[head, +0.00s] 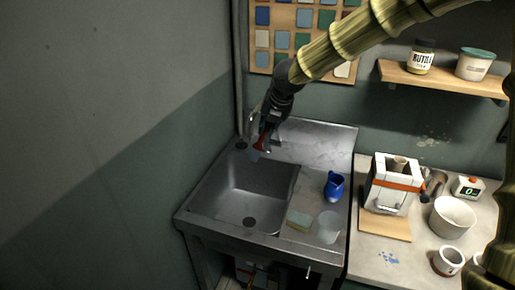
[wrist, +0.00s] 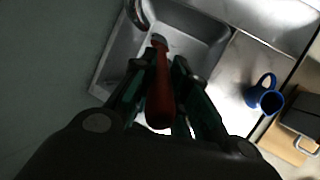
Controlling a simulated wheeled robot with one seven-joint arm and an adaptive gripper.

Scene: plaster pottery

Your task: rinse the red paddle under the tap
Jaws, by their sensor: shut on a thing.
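My gripper (head: 268,127) is over the back left of the steel sink (head: 212,187), pointing down. It is shut on the red paddle (head: 262,142). In the wrist view the paddle's red length (wrist: 159,85) lies between the fingers of my gripper (wrist: 158,66), its far end over the basin. A small pale patch shows below the paddle in the head view; I cannot tell whether it is the paddle's end or water. The tap (wrist: 138,13) curves in at the top of the wrist view; in the head view it is mostly hidden behind my gripper.
A blue jug (head: 334,187), a sponge (head: 299,219) and a clear, pale cup (head: 329,226) stand on the drainboard right of the basin. The counter farther right holds a white box-like mould with a red strap (head: 396,184) and a white bowl (head: 452,217). A wall borders the sink's left.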

